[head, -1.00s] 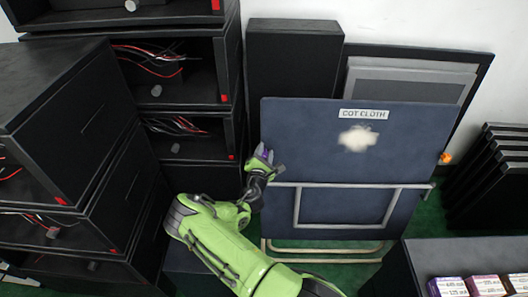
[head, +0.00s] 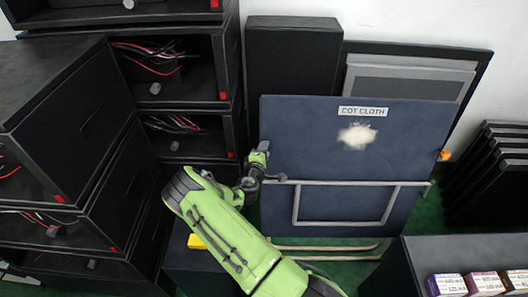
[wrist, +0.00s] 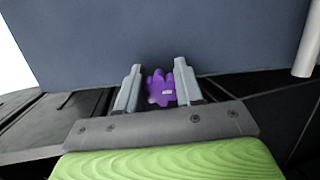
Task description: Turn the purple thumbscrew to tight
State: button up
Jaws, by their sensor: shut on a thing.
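The purple thumbscrew (wrist: 160,88) is a small lobed knob with a small pale mark. It shows in the wrist view, against the dark blue panel (wrist: 150,40). My gripper (wrist: 158,82) is shut on it, one grey finger on each side. In the head view my gripper (head: 262,155) is at the left edge of the blue panel (head: 400,140), above its pale frame. The thumbscrew cannot be made out there, hidden by the gripper. The wrist view does not show how tight it is.
Black open-fronted boxes with wires (head: 170,70) stand on the left. An orange knob (head: 445,156) is at the panel's right edge. A dark surface with small boxes (head: 447,285) is at lower right. Green floor shows below the panel.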

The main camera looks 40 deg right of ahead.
jog(key=shift+f+m, duration=0.1)
jog(key=shift+m, duration=0.3)
jog(key=o, duration=1)
jog(key=shift+c, duration=0.2)
jog(key=p+v, duration=0.2)
jog(key=v, duration=1.3)
jog(key=shift+s+a+r, duration=0.2)
jog(key=shift+a+r, duration=0.1)
